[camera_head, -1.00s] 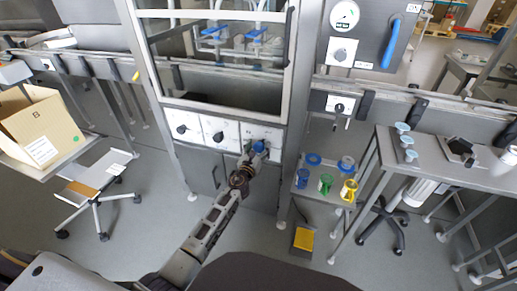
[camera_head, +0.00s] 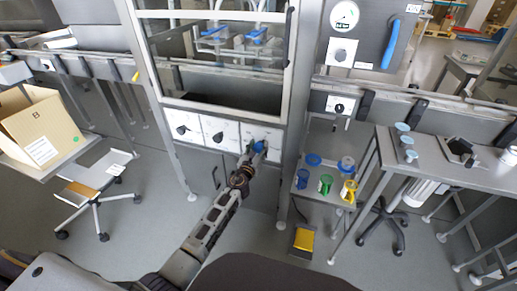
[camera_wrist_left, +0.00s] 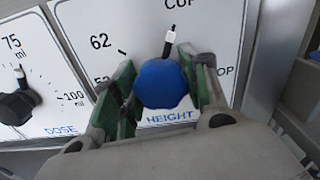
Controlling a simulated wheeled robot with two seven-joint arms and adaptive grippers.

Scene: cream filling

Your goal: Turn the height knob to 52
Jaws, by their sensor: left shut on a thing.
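The blue height knob (camera_wrist_left: 162,84) sits on a white panel above the blue word HEIGHT in the left wrist view. Its white-tipped black pointer (camera_wrist_left: 169,40) points up, toward the upper "CUP" lettering and clockwise of the 62 mark. The 52 label is at the left, partly hidden behind a finger. My left gripper (camera_wrist_left: 163,88) is shut on the knob, with a green-padded finger on either side. In the head view my left gripper (camera_head: 252,151) is at the right end of the panel row, by the blue knob (camera_head: 259,146). My right gripper is not in view.
A black dose knob (camera_wrist_left: 17,106) is left of the height knob. A small table (camera_head: 325,199) with blue, green and yellow containers stands right of my arm. A yellow-topped pedal (camera_head: 303,239) is on the floor. A cardboard box (camera_head: 40,128) is at far left.

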